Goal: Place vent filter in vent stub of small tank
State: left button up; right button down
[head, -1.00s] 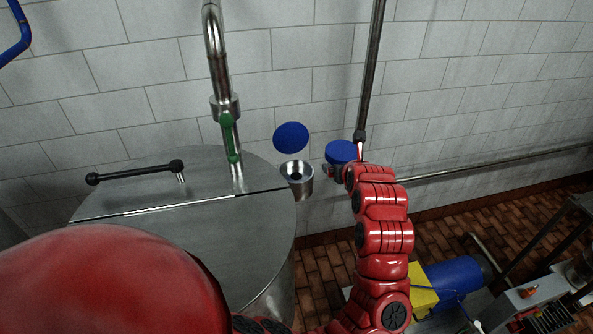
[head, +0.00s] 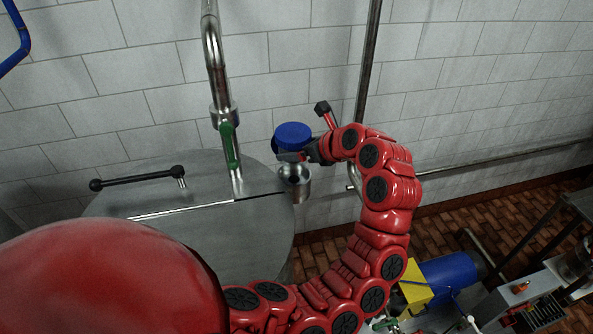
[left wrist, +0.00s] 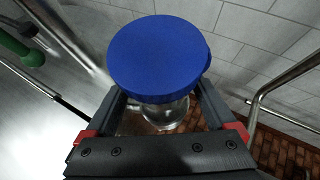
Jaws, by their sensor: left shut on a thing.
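The vent filter (head: 293,135) is a blue round cap. My left gripper (head: 291,156) is shut on it from the right, just above the vent stub. The stub (head: 296,185) is a short steel cup at the right side of the small tank (head: 262,225). In the left wrist view the filter (left wrist: 155,58) sits between the two fingers of the left gripper (left wrist: 160,97), with shiny metal of the stub (left wrist: 165,114) below. The filter's lower end is hidden, so I cannot tell whether it enters the stub. My right gripper is not seen.
A steel pipe with a green handle (head: 228,145) rises left of the filter. A black lid handle (head: 140,179) lies on the tank top. The tiled wall (head: 480,80) is close behind. A blue motor (head: 450,283) stands lower right.

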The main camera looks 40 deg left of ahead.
pick_arm(q)
notch_tip(320, 180, down, 7)
jog(key=shift+r, duration=0.15)
jog(key=o, duration=1.1)
jog(key=shift+r, duration=0.2)
jog(key=b+v, duration=0.4)
jog(key=v, duration=0.8)
jog(key=shift+f+b, duration=0.1)
jog(key=shift+b, duration=0.25)
